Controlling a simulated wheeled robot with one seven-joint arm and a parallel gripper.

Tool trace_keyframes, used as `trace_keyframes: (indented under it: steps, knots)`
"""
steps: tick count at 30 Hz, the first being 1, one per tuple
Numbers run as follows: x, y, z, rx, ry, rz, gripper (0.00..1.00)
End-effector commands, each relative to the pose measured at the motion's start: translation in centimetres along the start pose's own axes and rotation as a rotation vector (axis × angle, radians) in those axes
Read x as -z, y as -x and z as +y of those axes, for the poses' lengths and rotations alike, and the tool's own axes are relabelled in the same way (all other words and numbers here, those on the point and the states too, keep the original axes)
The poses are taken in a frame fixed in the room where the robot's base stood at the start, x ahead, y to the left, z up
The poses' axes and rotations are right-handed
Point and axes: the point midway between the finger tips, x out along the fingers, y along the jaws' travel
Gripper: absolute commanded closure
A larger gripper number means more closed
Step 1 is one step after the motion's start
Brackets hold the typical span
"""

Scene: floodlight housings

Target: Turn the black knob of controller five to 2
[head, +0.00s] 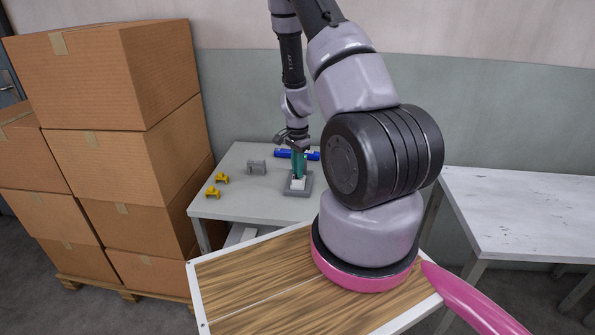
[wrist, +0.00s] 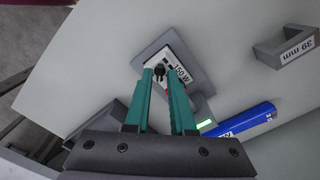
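A small black knob (wrist: 160,72) sits on a white plate marked "150 W" (wrist: 180,74) on a grey square base (wrist: 198,65). In the head view the grey base (head: 298,190) stands near the front right of the small table, with the white plate (head: 298,184) on it. My gripper (wrist: 160,73) has teal fingers. They reach down over the plate, with the knob showing between the tips and a gap between the fingers. My gripper also shows in the head view (head: 298,175). I see no controller number; the knob's scale is too small to read.
A blue device (wrist: 240,120) lies beside the base, next to a small green-lit display (wrist: 207,123). A grey bracket marked "39 mm" (wrist: 285,50) stands apart. Two yellow pieces (head: 222,178) are at the table's left. Stacked cartons (head: 110,90) stand left of the table.

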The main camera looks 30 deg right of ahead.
Motion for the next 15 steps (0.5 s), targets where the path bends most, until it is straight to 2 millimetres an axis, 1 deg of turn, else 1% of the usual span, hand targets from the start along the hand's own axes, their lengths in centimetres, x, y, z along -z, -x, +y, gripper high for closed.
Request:
trace_keyframes:
  steps: [9,12,15]
  knots:
    - [0.0,6.2,-0.2,0.005,0.003,0.002,0.78]
    - [0.0,7.9,-0.1,0.004,0.001,0.001,0.78]
    - [0.0,9.1,-0.1,0.003,0.001,0.0,0.78]
